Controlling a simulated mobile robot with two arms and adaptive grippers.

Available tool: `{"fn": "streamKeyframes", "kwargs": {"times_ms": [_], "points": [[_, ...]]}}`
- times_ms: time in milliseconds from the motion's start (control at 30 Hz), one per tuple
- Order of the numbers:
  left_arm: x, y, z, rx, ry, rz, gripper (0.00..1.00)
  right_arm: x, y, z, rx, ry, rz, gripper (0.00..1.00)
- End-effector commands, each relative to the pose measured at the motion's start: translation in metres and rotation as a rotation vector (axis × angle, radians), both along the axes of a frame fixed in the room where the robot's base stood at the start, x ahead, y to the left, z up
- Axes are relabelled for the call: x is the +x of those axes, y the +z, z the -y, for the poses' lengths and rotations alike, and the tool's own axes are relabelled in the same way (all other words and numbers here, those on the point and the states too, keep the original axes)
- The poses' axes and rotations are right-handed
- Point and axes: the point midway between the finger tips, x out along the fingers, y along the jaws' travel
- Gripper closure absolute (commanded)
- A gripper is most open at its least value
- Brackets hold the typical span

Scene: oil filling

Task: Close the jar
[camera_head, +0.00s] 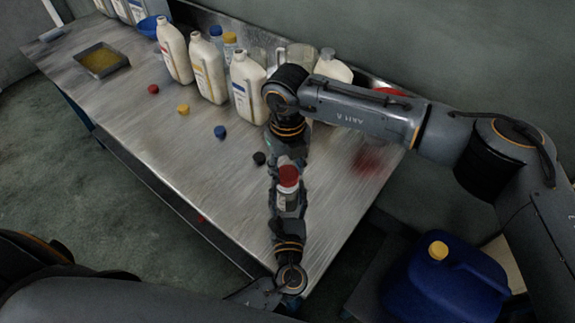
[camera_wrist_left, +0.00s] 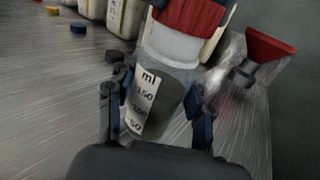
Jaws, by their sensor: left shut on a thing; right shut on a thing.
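A small clear jar (camera_head: 287,199) with a white measuring label stands upright between my two grippers, over the front part of the table. A red lid (camera_head: 288,174) sits on top of it. My left gripper (camera_head: 288,212) is shut around the jar's body from the front. In the left wrist view its fingers (camera_wrist_left: 156,105) press both sides of the jar (camera_wrist_left: 165,85), and the red lid (camera_wrist_left: 187,14) is cut by the top edge. My right gripper (camera_head: 290,160) reaches from the back and is shut on the red lid. The lid's seating on the rim is hard to tell.
Several white bottles (camera_head: 209,70) stand along the back of the metal table (camera_head: 160,130). Loose red (camera_head: 153,89), yellow (camera_head: 183,108), blue (camera_head: 219,131) and black (camera_head: 259,158) caps lie left of the jar. A red funnel (camera_wrist_left: 265,50) is at right. A blue canister (camera_head: 445,285) stands lower right.

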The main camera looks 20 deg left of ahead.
Motion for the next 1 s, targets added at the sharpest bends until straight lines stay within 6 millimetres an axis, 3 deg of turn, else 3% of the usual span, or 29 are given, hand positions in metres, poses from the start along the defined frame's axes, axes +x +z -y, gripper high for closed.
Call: {"fn": "streamKeyframes", "kwargs": {"times_ms": [1000], "points": [[0.000,0.000,0.000,0.000,0.000,0.000,1.00,0.000,-0.011,0.000,0.000,-0.023,0.000,0.66]]}}
